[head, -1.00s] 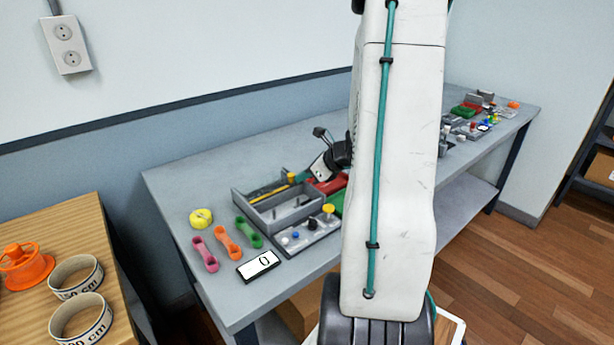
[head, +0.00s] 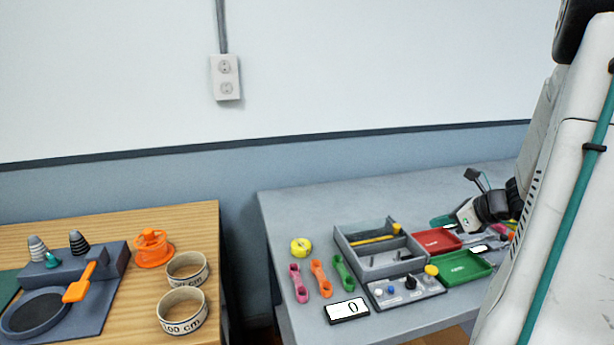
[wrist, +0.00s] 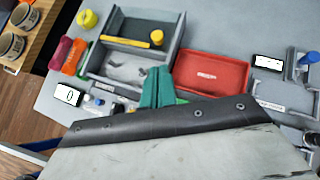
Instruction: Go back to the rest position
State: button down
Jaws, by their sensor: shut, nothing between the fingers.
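My arm fills the right edge of the head view, and its wrist hangs over the grey workbench (head: 300,215). My gripper (head: 442,222) is small there, near the red tray (head: 430,237). In the wrist view the teal fingers of my gripper (wrist: 158,88) are together with nothing between them. They show between the grey divided box (wrist: 108,72) and the red tray (wrist: 215,72). A dark-edged pale part covers the bottom of the wrist view. The exact height of the fingers above the bench cannot be told.
A green tray (head: 465,267), a panel with knobs (head: 402,291), a display reading 0 (head: 347,310), coloured straps (head: 320,278) and a yellow tape roll (head: 301,247) lie on the bench. A wooden table (head: 205,225) stands left, with labelled rings (head: 183,312) and an orange spool (head: 152,247).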

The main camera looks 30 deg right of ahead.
jog(key=s+a+r+n+g+h, duration=0.1)
jog(key=s+a+r+n+g, duration=0.1)
jog(key=a+n, duration=0.9)
jog(key=s+a+r+n+g, duration=0.3)
jog(key=s+a+r+n, duration=0.2)
jog(key=a+n, duration=0.6)
jog(key=s+a+r+n+g+h, duration=0.1)
jog(key=s+a+r+n+g, duration=0.2)
jog(key=s+a+n, duration=0.4)
jog(key=a+n, duration=0.4)
jog(key=shift+a+r+h, duration=0.2)
jog(key=shift+a+h, duration=0.1)
jog(key=shift+s, duration=0.1)
